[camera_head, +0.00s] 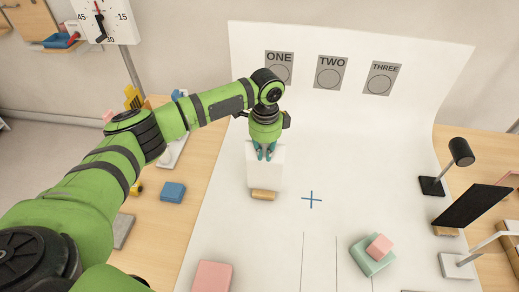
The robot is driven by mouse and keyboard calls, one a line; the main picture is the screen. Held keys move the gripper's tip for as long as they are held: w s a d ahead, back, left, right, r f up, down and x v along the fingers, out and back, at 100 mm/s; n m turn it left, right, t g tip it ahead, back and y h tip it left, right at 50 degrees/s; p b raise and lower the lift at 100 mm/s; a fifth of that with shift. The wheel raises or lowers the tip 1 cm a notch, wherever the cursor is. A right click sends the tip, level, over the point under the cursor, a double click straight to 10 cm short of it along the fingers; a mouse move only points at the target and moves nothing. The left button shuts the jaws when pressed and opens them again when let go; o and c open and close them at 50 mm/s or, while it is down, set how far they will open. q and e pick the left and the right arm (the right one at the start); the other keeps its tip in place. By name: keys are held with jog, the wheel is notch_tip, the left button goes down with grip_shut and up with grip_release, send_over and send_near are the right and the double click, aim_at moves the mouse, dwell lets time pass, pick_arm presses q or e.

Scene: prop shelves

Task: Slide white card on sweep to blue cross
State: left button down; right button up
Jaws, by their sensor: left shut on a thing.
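The white card (265,172) stands upright on the white sweep (330,150), with a small wooden block (264,195) at its lower front edge. My left gripper (264,154) points down at the card's top edge and is shut on it. The blue cross (312,199) is marked on the sweep to the right of the card and slightly nearer, with a gap of bare sweep between. My right gripper is not in view.
A pink block (212,277) lies at the front left. A green block with a pink one (372,254) sits front right. A black lamp (460,152) and dark panel (472,205) stand at the right. A blue block (172,192) is on the left. The sweep around the cross is clear.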

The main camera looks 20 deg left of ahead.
pick_arm(q)
jog(key=w+d+b, duration=0.3)
jog(key=w+d, duration=0.1)
jog(key=d, duration=1.1)
jog(key=shift+d, duration=0.35)
dwell(1.6)
jog(key=shift+f, duration=0.2)
dwell(0.4)
jog(key=c, duration=1.2)
grip_release()
jog(key=shift+r, duration=0.15)
notch_tip(320, 180, up, 12)
